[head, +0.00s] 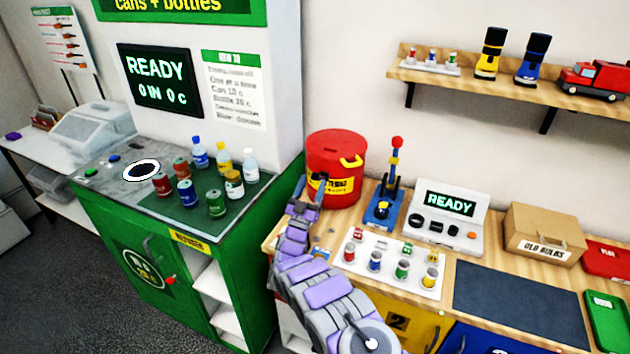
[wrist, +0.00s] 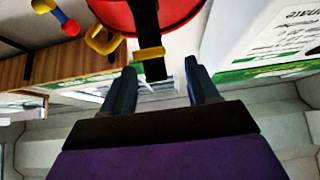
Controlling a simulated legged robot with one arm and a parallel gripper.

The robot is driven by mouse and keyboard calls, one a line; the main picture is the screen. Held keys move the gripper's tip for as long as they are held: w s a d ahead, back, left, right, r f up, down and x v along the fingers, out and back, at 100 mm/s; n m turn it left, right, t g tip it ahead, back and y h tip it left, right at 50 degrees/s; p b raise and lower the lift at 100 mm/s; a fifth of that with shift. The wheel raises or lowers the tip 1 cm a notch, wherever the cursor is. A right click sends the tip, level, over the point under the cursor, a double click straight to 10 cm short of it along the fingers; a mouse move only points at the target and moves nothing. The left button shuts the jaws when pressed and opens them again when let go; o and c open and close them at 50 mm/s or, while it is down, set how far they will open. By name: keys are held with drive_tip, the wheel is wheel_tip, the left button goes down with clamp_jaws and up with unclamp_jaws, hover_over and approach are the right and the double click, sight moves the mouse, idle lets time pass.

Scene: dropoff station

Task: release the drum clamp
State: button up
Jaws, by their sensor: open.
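A red drum (head: 337,160) with a yellow handle and a yellow label stands at the back left of the wooden bench. In the wrist view the red drum (wrist: 180,12) is at the top edge, and a black strap-like clamp (wrist: 146,22) with a yellow band (wrist: 148,54) runs down from it. My gripper (head: 312,182) is at the drum's front left. In the wrist view my gripper (wrist: 160,78) is open, with nothing held. The clamp's end appears between the fingertips, nearer the left one; I cannot tell whether they touch. My arm hides part of the bench.
A blue lever press (head: 385,205) with a red knob stands right of the drum. A white tray (head: 338,262) of small coloured cans lies in front of it. The green return machine (head: 150,275) is close on the left. A dark mat (head: 515,300) lies clear at the right.

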drive_tip(key=s+a+p, duration=0.2)
drive_tip(key=s+a, duration=0.1)
drive_tip(key=s, duration=0.6)
drive_tip(key=shift+s+a, duration=0.15)
